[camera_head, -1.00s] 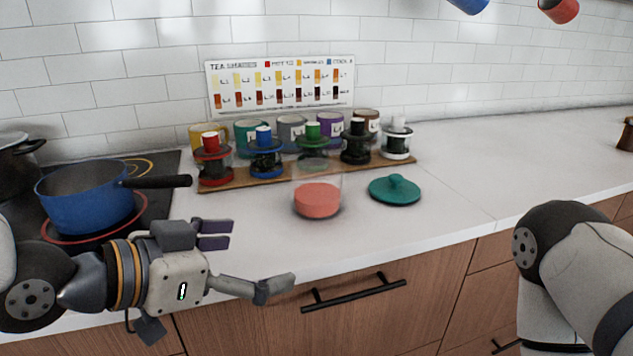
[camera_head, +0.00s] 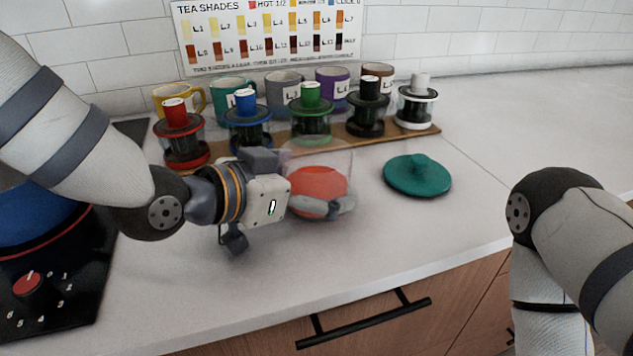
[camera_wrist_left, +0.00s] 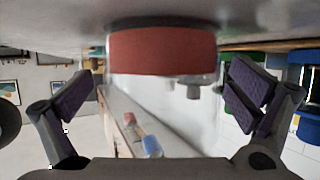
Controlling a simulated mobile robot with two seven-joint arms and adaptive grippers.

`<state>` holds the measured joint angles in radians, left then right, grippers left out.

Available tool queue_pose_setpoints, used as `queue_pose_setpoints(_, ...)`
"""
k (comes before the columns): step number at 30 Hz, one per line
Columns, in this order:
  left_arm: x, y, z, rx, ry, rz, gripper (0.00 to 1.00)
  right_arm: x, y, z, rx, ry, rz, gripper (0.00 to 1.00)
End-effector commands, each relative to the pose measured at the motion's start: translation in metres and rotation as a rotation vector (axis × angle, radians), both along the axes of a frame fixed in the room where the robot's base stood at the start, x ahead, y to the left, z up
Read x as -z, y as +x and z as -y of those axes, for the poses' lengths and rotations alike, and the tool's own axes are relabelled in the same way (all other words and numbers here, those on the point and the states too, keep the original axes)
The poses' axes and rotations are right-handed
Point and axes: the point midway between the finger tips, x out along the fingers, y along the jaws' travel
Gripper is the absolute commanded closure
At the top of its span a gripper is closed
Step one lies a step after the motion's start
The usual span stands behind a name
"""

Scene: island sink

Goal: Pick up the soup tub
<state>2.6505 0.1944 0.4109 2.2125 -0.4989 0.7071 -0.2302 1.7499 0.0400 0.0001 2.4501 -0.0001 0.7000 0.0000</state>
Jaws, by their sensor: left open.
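The soup tub (camera_head: 318,186) is a clear tub with orange-red soup in its lower part, standing on the white counter. My left gripper (camera_head: 318,201) is at the tub, with one finger across the tub's near side and the other finger hidden. In the left wrist view the tub (camera_wrist_left: 162,52) lies between the two spread fingers of the gripper (camera_wrist_left: 162,95), with a gap on each side. The gripper is open. The teal lid (camera_head: 417,176) lies on the counter to the right of the tub. My right gripper is out of view; only my right arm shows.
Behind the tub, a wooden board (camera_head: 425,132) carries several coloured-top jars, with labelled mugs behind them. A tea shades chart (camera_head: 268,36) stands at the wall. A hob (camera_head: 62,285) with a blue pot (camera_head: 35,232) is at left. The right counter is clear.

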Motion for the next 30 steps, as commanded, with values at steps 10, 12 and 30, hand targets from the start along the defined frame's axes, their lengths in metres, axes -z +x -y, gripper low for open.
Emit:
queue_pose_setpoints(10,0.003,0.007,0.006,-0.001,0.000,0.000,0.11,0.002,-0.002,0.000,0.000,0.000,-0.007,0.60)
queue_pose_setpoints(12,0.003,0.006,0.006,-0.001,0.000,0.000,0.27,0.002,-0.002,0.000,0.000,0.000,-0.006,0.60)
queue_pose_setpoints(30,-0.004,0.007,0.006,-0.002,0.000,0.001,0.51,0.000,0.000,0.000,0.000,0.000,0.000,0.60)
